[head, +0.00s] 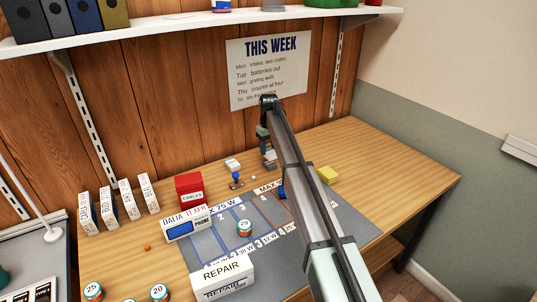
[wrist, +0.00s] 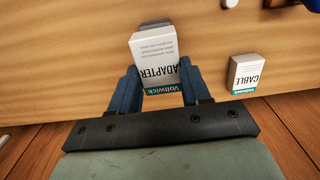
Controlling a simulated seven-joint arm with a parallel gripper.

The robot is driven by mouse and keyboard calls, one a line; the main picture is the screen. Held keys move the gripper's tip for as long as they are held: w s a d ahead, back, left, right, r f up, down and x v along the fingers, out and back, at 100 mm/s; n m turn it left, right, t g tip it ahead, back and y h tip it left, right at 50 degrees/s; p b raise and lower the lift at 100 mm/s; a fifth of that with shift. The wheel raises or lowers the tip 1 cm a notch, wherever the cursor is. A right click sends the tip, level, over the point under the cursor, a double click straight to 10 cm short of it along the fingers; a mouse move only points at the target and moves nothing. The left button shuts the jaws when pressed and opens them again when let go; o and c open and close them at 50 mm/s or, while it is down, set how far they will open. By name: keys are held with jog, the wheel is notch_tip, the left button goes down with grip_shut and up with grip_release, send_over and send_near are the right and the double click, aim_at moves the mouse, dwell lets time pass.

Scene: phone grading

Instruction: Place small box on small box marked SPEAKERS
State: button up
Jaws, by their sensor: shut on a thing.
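My gripper (head: 265,143) is near the back of the desk, below the wall notice. In the wrist view my gripper (wrist: 160,84) is shut on a small white box marked ADAPTER (wrist: 155,50), with a teal Voltwick band. In the head view the held box (head: 270,160) is small and partly hidden by my arm; its height above the desk is unclear. A small white box marked CABLE (wrist: 245,72) is apart from the gripper; it seems to be the pale box (head: 232,163) in the head view. I cannot read SPEAKERS on any box.
Several upright white boxes (head: 108,206) stand at the left. A REPAIR box (head: 223,275) is in front. A blue-handled stamp (head: 237,180) and yellow block (head: 328,174) are nearby.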

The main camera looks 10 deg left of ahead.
aim_at(269, 150)
jog(key=shift+f, duration=1.6)
jog(key=shift+f, duration=0.15)
jog(key=o, duration=1)
jog(key=shift+o, duration=0.2)
notch_tip(269, 150, up, 12)
jog(key=shift+r, duration=0.2)
